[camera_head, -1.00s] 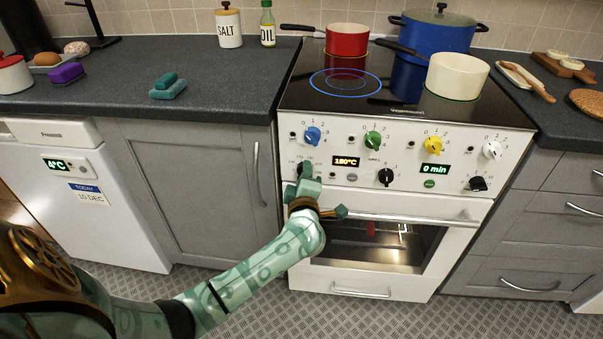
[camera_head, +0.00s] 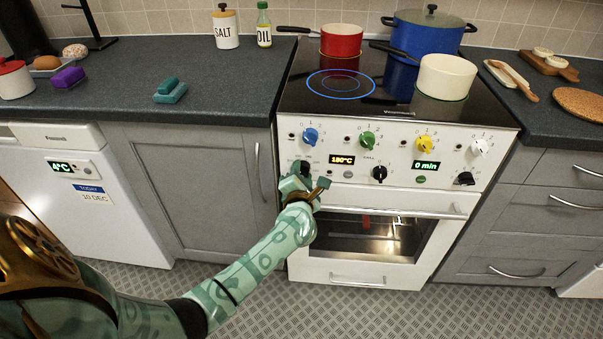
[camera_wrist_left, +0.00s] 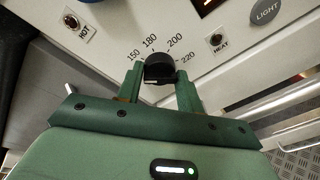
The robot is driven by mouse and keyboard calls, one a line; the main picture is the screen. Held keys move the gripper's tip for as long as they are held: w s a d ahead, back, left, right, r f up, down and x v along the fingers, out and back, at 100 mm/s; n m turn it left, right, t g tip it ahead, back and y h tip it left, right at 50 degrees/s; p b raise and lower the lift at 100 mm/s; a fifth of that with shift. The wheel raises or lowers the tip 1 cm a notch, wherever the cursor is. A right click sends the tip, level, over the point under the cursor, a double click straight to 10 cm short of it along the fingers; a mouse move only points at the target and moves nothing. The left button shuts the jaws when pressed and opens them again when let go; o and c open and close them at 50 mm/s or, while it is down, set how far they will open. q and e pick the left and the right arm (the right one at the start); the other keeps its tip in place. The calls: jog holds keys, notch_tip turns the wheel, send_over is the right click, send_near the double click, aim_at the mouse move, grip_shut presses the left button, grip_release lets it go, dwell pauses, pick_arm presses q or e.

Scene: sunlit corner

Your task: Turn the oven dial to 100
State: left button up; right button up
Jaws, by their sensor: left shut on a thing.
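The black oven dial (camera_wrist_left: 160,66) sits on the white oven's front panel, with 150, 180, 200 and 220 printed around it. My left gripper (camera_wrist_left: 160,84) is shut on it, one green finger on each side. Its pointer mark cannot be made out. In the head view my left gripper (camera_head: 299,174) covers much of the dial, at the left end of the lower control row. The orange display (camera_head: 342,160) beside it reads about 130 or 180 °C; the first digits are too small to be sure. My right gripper is out of view.
Several hob knobs, including a blue one (camera_head: 310,136), sit above the dial. Another black knob (camera_head: 379,173) is to the right. The oven door handle (camera_head: 400,212) runs below. A red pot (camera_head: 341,41) and other pots stand on the hob.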

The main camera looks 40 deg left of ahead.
pick_arm(q)
jog(key=shift+n, duration=1.5)
jog(key=shift+h, duration=0.3)
jog(key=o, duration=1)
jog(key=shift+a, duration=0.1)
jog(key=shift+c, duration=0.2)
jog(key=shift+s, duration=0.1)
